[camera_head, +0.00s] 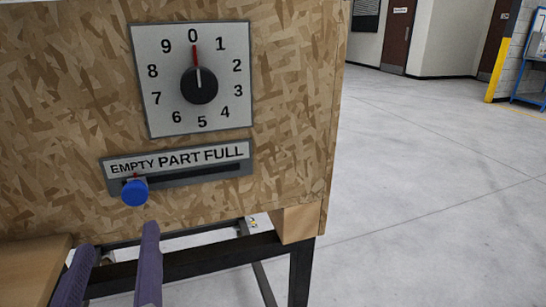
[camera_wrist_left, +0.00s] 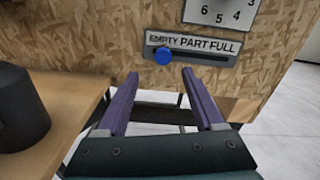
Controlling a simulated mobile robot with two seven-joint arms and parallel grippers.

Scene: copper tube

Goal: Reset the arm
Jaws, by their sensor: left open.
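My left gripper (camera_head: 112,272) shows at the bottom left of the head view, with its two purple fingers apart and nothing between them. The left wrist view also shows the open fingers (camera_wrist_left: 158,100), below and in front of the slider panel. The blue slider knob (camera_head: 134,192) sits at the EMPTY end of its slot; it also shows in the wrist view (camera_wrist_left: 163,56). The gripper is apart from the knob. The dial (camera_head: 199,85) above has its red mark and white pointer line at 0. My right gripper is in neither view.
The chipboard panel (camera_head: 295,110) stands on a dark metal frame (camera_head: 200,262). A wooden shelf (camera_wrist_left: 62,108) with a dark cylindrical object (camera_wrist_left: 20,110) is at the left of the wrist view. Open grey floor (camera_head: 430,190) lies to the right.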

